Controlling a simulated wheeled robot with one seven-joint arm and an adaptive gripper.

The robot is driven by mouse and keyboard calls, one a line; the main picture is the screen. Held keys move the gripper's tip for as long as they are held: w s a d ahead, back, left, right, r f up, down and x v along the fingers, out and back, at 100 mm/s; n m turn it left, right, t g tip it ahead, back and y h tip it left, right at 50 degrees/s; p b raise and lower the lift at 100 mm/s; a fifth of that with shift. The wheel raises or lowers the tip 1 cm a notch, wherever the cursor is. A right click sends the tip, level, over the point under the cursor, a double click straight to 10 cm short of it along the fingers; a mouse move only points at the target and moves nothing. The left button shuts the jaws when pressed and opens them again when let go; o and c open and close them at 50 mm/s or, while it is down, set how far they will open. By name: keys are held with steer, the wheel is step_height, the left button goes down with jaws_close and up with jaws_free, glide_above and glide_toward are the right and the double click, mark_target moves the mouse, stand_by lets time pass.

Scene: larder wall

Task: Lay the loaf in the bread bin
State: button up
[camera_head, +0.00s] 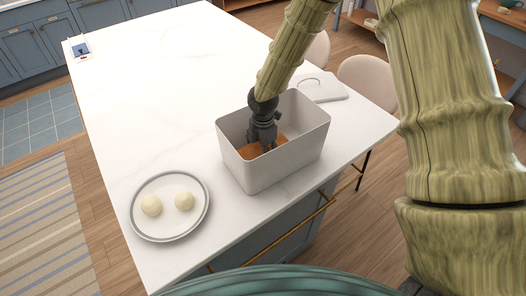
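The bread bin (285,168) is a light grey open box near the right edge of the white counter. A brown loaf (249,152) lies low inside it, partly hidden by the bin's front wall and by my gripper. My gripper (266,148) is dark and points down into the bin, right at the loaf. Its fingertips are small and partly hidden against the loaf, so I cannot tell whether they are closed on it.
A pale lid with a handle (329,91) lies on the counter (165,100) behind the bin. A round grey-rimmed plate (167,228) with two pale round pieces stands at front left. A small blue-and-white item (82,50) sits at the far left corner. The counter's middle is clear.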

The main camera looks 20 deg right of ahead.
steer(key=o, duration=1.2)
steer(key=shift+s, duration=0.1)
steer(key=shift+r, duration=0.2)
steer(key=shift+r+b, duration=2.1)
steer(key=shift+r, duration=3.8)
